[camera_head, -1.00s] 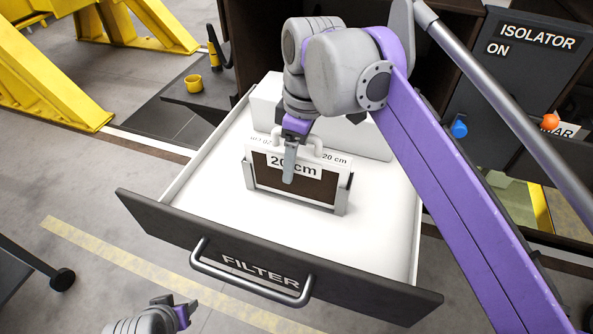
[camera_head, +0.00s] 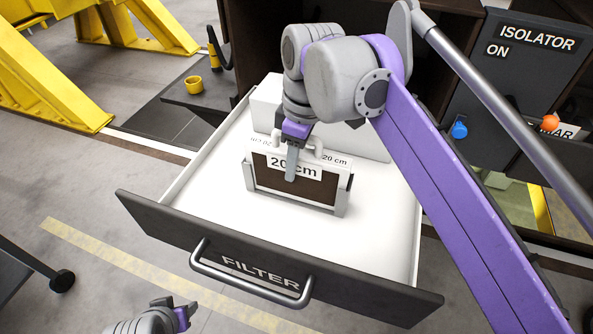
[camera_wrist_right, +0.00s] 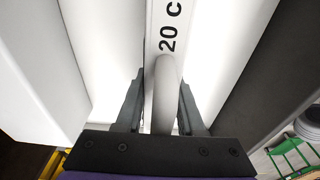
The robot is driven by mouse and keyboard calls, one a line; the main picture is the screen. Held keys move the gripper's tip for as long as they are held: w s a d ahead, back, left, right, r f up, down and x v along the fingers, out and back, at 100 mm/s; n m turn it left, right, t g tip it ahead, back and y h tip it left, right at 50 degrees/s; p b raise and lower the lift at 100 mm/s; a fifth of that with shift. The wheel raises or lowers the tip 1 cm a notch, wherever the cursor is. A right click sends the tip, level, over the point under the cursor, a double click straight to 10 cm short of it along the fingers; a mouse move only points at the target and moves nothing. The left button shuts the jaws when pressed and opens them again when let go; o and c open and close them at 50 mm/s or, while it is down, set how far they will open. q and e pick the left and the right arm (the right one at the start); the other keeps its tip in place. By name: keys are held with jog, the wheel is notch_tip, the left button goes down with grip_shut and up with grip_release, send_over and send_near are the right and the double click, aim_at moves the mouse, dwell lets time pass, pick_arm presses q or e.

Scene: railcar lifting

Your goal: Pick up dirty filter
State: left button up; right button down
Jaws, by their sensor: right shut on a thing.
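The filter (camera_head: 315,188) is a dark brown panel with a white top edge, a "20 cm" label and a white handle. It stands upright in a light grey holder (camera_head: 342,198) inside the open drawer. My right gripper (camera_head: 291,172) is shut on the filter's handle (camera_wrist_right: 166,90). In the right wrist view (camera_wrist_right: 158,95) the handle lies between the two fingers, below the "20 c" print. One finger hides part of the label in the head view. My left gripper (camera_head: 178,309) is at the bottom edge, outside the drawer; its jaw gap is unclear.
The white drawer has a dark front labelled FILTER (camera_head: 330,283) with a grey bar handle (camera_head: 250,285). A white block (camera_head: 266,100) stands behind the filter. An ISOLATOR panel (camera_head: 500,70) is at right. Drawer floor in front is clear.

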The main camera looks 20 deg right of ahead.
pick_arm(q)
jog(key=shift+t, duration=0.3)
jog(key=r+p, duration=0.1)
jog(key=w+r+p, duration=0.1)
jog(key=r, duration=0.1)
jog(key=w+r+p, duration=0.1)
jog(key=r, duration=0.1)
jog(key=shift+w+r+p, duration=0.15)
jog(key=shift+w+p, duration=0.05)
jog(key=shift+p, duration=0.1)
pick_arm(e)
notch_tip(320, 180, up, 18)
pick_arm(q)
jog(key=shift+s, duration=0.1)
